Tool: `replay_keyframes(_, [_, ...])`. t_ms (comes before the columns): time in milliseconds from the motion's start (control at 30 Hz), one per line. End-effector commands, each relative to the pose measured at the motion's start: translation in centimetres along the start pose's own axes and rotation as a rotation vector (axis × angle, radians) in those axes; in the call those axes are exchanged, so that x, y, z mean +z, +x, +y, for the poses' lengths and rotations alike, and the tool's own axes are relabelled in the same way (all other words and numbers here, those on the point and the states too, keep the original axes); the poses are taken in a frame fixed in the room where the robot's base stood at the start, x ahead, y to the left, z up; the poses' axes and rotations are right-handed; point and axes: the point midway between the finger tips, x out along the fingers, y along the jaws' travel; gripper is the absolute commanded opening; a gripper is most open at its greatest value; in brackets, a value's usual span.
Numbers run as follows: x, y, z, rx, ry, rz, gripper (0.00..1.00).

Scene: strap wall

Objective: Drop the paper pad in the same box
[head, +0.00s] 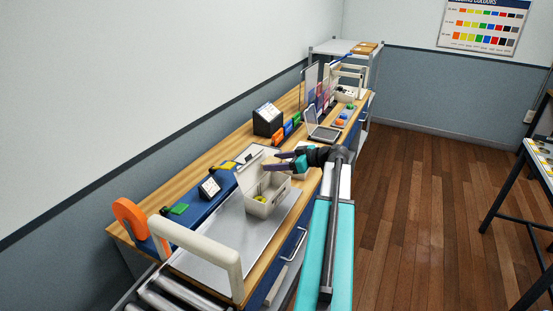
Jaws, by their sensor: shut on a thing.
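A cream box (266,204) with its lid raised stands on the grey metal sheet of the workbench. A small yellow-green thing (260,196) shows inside it. My gripper (273,162), with purple fingers, reaches in from the right, by the top of the box at its far right side in the picture. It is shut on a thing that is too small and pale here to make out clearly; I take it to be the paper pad. Whether it is over the box opening or behind it, I cannot tell.
A laptop (322,132), a black display unit (268,119) and colored bins (287,131) stand farther back on the bench. A small tilted display (209,187) is left of the box. A cream arch (198,242) and rollers (174,296) are at the near end. Wooden floor (425,190) is clear at right.

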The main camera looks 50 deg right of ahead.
Motion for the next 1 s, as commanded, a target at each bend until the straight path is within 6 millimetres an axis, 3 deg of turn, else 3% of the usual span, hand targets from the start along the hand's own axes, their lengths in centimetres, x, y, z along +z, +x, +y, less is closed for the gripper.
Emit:
replay_keyframes(300, [0.1, 0.0, 0.0, 0.001, 0.0, 0.0, 0.38])
replay_keyframes(333, [0.1, 0.0, 0.0, 0.001, 0.0, 0.0, 0.63])
replay_keyframes(433, [0.1, 0.0, 0.0, 0.001, 0.0, 0.0, 0.8])
replay_keyframes(767, [0.2, -0.1, 0.1, 0.001, 0.0, 0.0, 0.8])
replay_keyframes(1000, [0.3, -1.4, 0.1, 0.003, 0.001, 0.0, 0.8])
